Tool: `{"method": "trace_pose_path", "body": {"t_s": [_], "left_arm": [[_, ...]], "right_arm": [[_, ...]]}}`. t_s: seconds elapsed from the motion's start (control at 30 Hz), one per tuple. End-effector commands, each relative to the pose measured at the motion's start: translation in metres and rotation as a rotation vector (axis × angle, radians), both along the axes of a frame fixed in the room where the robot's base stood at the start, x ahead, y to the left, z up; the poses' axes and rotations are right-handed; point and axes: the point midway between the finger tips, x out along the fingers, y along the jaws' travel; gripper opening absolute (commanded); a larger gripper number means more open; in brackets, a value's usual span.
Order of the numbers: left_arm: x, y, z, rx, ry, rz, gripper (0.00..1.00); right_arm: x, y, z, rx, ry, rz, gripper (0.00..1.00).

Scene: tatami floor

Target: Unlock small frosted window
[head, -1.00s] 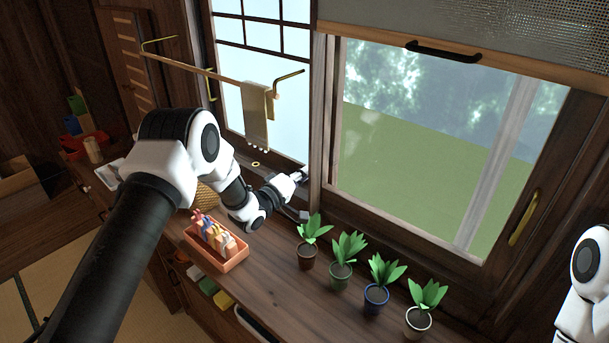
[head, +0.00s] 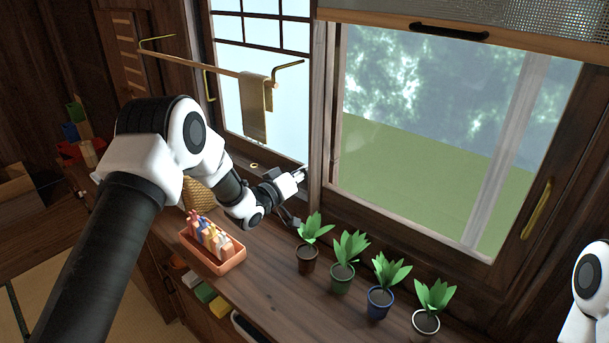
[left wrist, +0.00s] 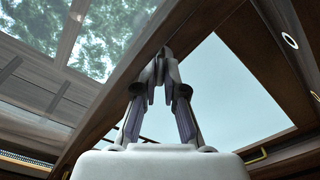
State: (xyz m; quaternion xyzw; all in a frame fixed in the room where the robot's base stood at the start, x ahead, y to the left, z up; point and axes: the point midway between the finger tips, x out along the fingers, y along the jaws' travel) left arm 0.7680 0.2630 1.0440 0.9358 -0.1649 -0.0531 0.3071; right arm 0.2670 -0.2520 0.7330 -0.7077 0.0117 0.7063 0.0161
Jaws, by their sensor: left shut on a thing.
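The small frosted window (head: 245,105) is the pale pane with dark grid bars left of the wooden post. It also shows as the pale pane in the left wrist view (left wrist: 235,100). My left gripper (head: 302,173) is at the lower right corner of that window, against the post. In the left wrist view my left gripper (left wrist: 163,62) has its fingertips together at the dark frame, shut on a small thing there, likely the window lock. The lock is hidden by the fingers. My right gripper is out of view; only part of the right arm shows at the right edge.
A large clear window (head: 440,140) is right of the post. Several potted plants (head: 342,277) line the wooden counter (head: 275,290) below it. An orange tray (head: 222,267) with clothespins sits below my left arm. A towel rail (head: 200,68) with a towel (head: 254,105) hangs in front of the frosted window.

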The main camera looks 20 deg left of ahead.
Motion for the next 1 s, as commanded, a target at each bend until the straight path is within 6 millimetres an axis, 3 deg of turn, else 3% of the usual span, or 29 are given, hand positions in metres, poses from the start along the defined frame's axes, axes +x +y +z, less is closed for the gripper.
{"method": "trace_pose_path", "body": {"t_s": [0.43, 0.5, 0.53, 1.0], "left_arm": [[0.0003, -0.0007, 0.0006, 0.015, -0.006, -0.001, 0.0], [0.0003, -0.0007, 0.0006, 0.015, -0.006, -0.001, 0.3], [0.0002, -0.0006, 0.0005, 0.015, -0.006, -0.001, 0.34], [-0.0001, -0.0013, 0.0002, 0.014, -0.005, -0.003, 0.34]], "right_arm": [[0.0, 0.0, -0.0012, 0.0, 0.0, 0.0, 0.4], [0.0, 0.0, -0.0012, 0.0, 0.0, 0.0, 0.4], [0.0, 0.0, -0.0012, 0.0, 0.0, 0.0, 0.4], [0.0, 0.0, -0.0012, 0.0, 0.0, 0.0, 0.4]]}}
